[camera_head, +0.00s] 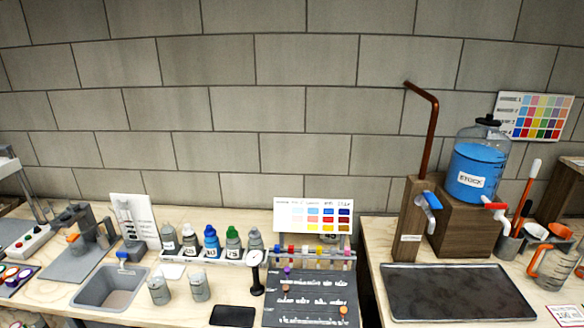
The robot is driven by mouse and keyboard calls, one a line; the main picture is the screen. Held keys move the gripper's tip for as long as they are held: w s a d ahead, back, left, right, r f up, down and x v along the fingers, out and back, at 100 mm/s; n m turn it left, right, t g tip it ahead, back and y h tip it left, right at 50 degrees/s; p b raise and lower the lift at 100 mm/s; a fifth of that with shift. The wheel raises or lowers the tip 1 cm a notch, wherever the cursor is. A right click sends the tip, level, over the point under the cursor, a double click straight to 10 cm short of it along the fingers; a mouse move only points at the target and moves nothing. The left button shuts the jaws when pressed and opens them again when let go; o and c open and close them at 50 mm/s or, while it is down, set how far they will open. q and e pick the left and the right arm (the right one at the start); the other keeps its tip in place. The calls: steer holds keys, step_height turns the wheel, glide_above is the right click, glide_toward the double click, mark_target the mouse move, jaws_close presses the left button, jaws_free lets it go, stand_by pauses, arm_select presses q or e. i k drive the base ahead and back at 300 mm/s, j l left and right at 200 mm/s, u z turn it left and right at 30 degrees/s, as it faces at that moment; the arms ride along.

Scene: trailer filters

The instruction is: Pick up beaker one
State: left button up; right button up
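No vessel carries a readable "one" label, so I cannot tell which is beaker one. A clear jug-like beaker with an orange handle (557,268) stands at the far right edge of the right bench. Two small grey containers (158,290) and (199,286) stand side by side on the left bench, right of the sink. Neither of my grippers is in view.
A blue stock jar (475,172) with a tap stands on a wooden block behind a dark tray (457,292). A grey sink (110,286), a bottle row (206,255) and a dark mat (311,299) occupy the left bench. A gap separates the benches.

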mark_target(158, 288)
steer(key=u, duration=1.3)
